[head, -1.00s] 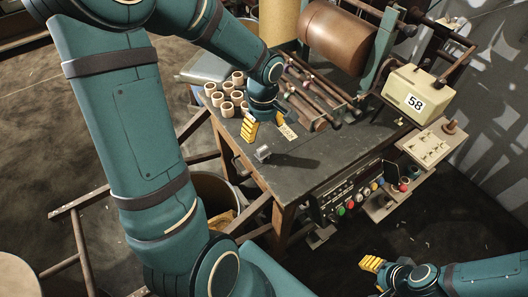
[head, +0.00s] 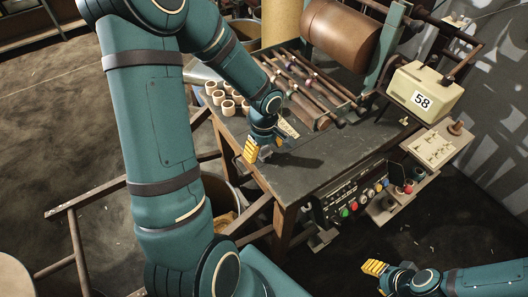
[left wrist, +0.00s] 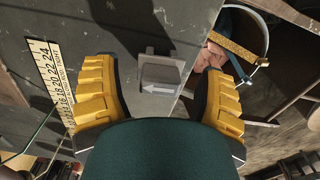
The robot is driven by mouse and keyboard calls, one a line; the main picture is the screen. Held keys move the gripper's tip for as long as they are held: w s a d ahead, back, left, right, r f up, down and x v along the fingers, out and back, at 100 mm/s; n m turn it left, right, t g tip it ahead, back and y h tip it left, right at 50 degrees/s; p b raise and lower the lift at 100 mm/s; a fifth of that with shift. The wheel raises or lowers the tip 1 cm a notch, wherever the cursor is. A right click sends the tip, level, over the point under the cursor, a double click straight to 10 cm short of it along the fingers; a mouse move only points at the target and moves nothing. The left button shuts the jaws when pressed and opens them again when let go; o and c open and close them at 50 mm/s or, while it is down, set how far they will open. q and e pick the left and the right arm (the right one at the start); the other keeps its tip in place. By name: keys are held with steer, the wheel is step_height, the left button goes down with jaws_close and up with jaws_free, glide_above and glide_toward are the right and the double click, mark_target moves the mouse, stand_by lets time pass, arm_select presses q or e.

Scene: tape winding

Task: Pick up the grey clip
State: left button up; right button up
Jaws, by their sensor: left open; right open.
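The grey clip (left wrist: 160,74) lies on the dark bench top near its edge. In the left wrist view it sits between the two yellow fingers of my left gripper (left wrist: 160,92), with a gap on each side. In the head view the left gripper (head: 264,148) is low over the bench's near left corner, and the clip (head: 264,153) is mostly hidden by it. The left gripper is open and empty. My right gripper (head: 373,267) is away from the bench at the lower right, open and empty.
A ruler (left wrist: 52,80) lies beside the gripper on the bench (head: 320,165). Several cardboard cores (head: 228,107) stand behind the gripper. A bin (left wrist: 243,35) is below the bench edge. A box marked 58 (head: 425,90) stands at the right.

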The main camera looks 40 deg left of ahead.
arm_select(q)
steer(key=c, duration=1)
steer(key=shift+c, duration=0.2)
